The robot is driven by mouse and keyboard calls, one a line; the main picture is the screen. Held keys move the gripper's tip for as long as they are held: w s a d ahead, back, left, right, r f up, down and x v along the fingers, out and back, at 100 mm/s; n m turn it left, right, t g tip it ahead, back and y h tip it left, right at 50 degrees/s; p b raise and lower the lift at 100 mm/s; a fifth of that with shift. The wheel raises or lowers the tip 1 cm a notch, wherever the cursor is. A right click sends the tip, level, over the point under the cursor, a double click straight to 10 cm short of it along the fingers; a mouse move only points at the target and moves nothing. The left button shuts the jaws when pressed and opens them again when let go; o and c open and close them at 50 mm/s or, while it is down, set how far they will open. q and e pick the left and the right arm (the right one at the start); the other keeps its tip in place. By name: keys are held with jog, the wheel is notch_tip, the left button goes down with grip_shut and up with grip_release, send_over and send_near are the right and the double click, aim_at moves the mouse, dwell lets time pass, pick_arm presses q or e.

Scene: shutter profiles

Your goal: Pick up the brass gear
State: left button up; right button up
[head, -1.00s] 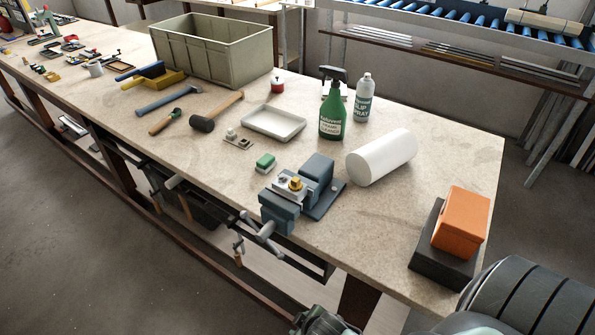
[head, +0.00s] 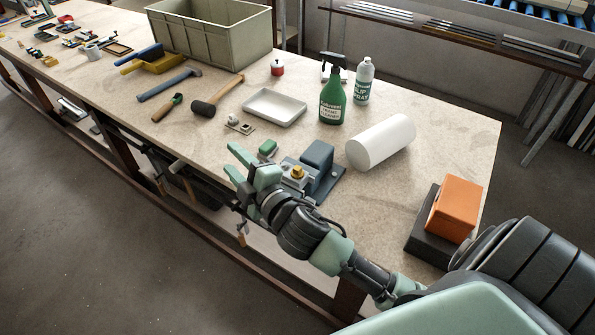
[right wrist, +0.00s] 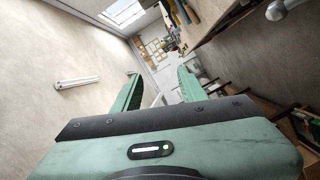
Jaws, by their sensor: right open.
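The brass gear (head: 297,172) is a small gold-coloured piece on the metal block held in the grey bench vise (head: 318,158), near the front edge of the workbench. My right gripper (head: 236,158) is open and empty, in front of and to the left of the vise in the head view. Its arm covers the front part of the vise. In the right wrist view the two green fingers (right wrist: 157,92) are spread apart with nothing between them; the gear does not show there. My left gripper is not in view.
An orange box (head: 456,208) sits at the right.

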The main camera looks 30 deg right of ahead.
jog(key=a+r+n+g+y, duration=0.3)
jog(key=a+r+n+y, duration=0.4)
jog(key=n, duration=0.6)
jog(key=a+r+n+g+y, duration=0.3)
jog(key=a+r+n+y, duration=0.35)
jog(key=n, duration=0.65)
jog(key=n+g+h, duration=1.2)
jog(key=n+h, duration=0.2)
jog(key=n, duration=0.4)
send_near(297, 168)
jog(key=f, duration=0.1)
jog(key=shift+d+f+p, duration=0.15)
jog(key=shift+f+p, duration=0.3)
jog(key=shift+f, duration=0.1)
jog(key=shift+d+f+p, duration=0.15)
jog(key=shift+f+p, duration=0.25)
jog(key=shift+f, duration=0.1)
jog(key=f+p, duration=0.1)
jog(key=f, duration=0.1)
jog(key=a+f+p, duration=0.1)
jog(key=f+p, duration=0.1)
jog(key=f, duration=0.1)
jog(key=shift+s+a, duration=0.15)
jog(key=shift+f, duration=0.25)
grip_shut()
